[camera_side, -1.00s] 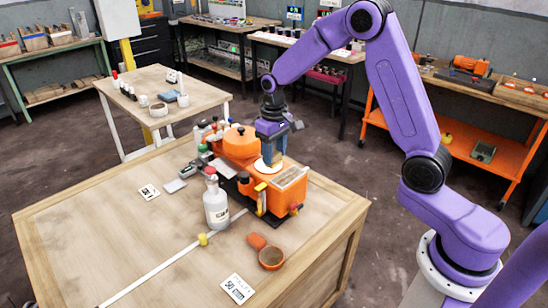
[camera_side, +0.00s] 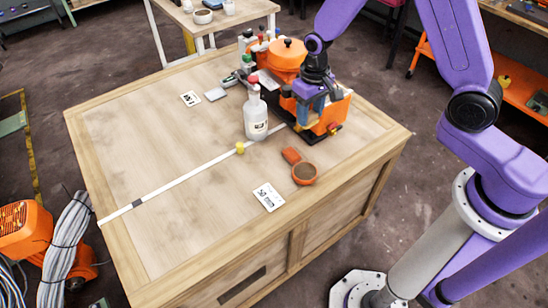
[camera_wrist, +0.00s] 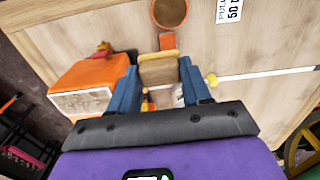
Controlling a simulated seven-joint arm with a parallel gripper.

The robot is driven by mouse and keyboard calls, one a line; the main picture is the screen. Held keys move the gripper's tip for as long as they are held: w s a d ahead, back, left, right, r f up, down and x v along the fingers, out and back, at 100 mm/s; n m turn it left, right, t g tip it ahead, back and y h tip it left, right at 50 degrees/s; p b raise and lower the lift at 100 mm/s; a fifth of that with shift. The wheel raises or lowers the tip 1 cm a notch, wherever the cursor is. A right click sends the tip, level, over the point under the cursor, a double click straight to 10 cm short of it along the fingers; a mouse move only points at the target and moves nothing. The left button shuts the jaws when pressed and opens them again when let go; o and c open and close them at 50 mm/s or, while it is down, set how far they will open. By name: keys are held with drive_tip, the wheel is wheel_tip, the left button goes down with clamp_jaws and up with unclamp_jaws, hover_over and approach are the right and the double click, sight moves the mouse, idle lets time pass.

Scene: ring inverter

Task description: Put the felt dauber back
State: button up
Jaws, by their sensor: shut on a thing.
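My gripper (camera_side: 312,116) points down over the front part of an orange machine on the wooden bench. In the wrist view its two blue fingers (camera_wrist: 160,82) are shut on a tan block-like piece, which I take for the felt dauber (camera_wrist: 158,69). Its lower end is hidden, and in the side view I cannot make it out clearly between the fingers. The orange machine (camera_side: 333,116) lies right beside and below the fingers; it also shows left of them in the wrist view (camera_wrist: 92,74). Whether the dauber touches anything is not visible.
A white spray-type bottle (camera_side: 256,117) stands left of the machine. A white strip (camera_side: 185,181) with a yellow knob (camera_side: 240,148) crosses the bench. The bench's left half is mostly clear.

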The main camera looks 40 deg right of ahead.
drive_tip(key=s+a+f, duration=0.4)
drive_tip(key=s, duration=0.3)
drive_tip(key=w+a+f, duration=0.1)
drive_tip(key=w+f, duration=0.2)
drive_tip(key=w, duration=0.1)
drive_tip(key=w+a+f, duration=0.2)
drive_tip(key=w+f, duration=0.1)
drive_tip(key=w, duration=0.1)
drive_tip(key=w+a+f, duration=0.1)
drive_tip(key=w+f, duration=0.2)
drive_tip(key=w, duration=0.1)
drive_tip(key=shift+w+a+f, duration=0.15)
drive_tip(key=shift+a+f, duration=0.15)
drive_tip(key=shift+a, duration=0.1)
drive_tip(key=shift+w+a+f, duration=0.1)
drive_tip(key=shift+w+f, duration=0.15)
drive_tip(key=shift+f, duration=1.65)
drive_tip(key=shift+f, duration=0.15)
drive_tip(key=o, duration=1)
